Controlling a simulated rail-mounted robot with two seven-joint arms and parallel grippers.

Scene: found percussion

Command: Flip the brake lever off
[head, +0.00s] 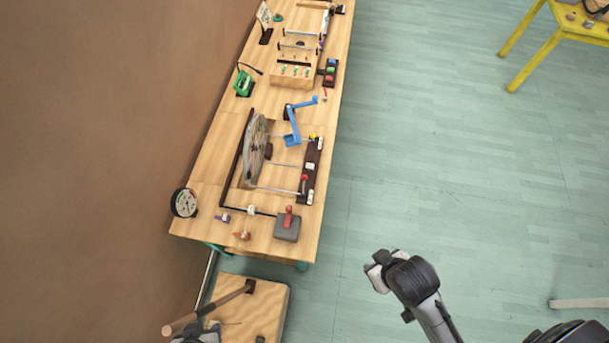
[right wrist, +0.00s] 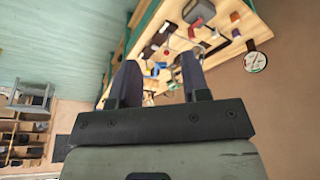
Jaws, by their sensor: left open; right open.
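A red lever (head: 288,212) stands up from a dark grey box (head: 287,231) at the near right corner of the bench. A red-knobbed lever (head: 304,182) is on the dark strip beside the spoked wheel (head: 256,148). No label shows which one is the brake lever. The grey box also shows at the top of the right wrist view (right wrist: 200,11). My left gripper (head: 205,331) is at the bottom left of the head view, partly cut off, by the low wooden block. My right gripper (right wrist: 160,82) is open and empty, apart from the bench. Neither gripper touches a lever.
The wooden bench (head: 208,200) runs along the brown wall. A gauge (head: 184,203) sits at its near left corner. A blue crank (head: 293,122) rises beside the wheel. A hammer (head: 215,305) lies over the low block (head: 262,310).

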